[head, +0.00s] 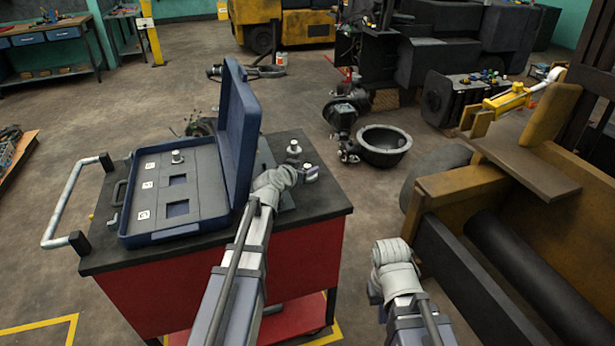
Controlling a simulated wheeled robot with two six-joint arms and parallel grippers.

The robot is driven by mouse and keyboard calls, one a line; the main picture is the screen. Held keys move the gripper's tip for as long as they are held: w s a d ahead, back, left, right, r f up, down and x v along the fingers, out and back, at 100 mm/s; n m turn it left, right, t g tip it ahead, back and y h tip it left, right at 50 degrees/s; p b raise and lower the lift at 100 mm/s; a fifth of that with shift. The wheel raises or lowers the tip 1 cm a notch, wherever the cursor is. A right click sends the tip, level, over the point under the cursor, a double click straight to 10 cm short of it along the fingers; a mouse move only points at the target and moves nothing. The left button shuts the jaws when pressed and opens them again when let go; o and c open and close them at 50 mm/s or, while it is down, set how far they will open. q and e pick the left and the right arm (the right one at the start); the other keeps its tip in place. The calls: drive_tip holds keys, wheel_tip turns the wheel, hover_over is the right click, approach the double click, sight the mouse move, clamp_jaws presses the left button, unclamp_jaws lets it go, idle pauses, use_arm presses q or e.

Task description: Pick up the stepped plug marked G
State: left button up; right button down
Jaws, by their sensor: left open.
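An open blue case (128,236) with a grey insert lies on the cart top. A small light plug (177,156) stands in its far recess, and the two nearer square recesses look empty. Two more plugs, a far one (294,148) and a nearer one (310,173), stand on the cart right of the lid. Their marks are too small to read, so I cannot tell which is G. My left gripper (287,198) is open beside the nearer plug, mostly hidden by its wrist. My right wrist is right of the cart; its fingers do not show.
The raised lid (240,140) stands between the insert and my left arm. The red cart (135,300) has a black top and a tubular handle (62,205) on its left. A yellow forklift body (480,190) is close on the right. Loose parts and a black bowl (384,146) lie beyond.

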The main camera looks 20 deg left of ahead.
use_arm(q)
clamp_jaws()
idle(0.3)
idle(0.3)
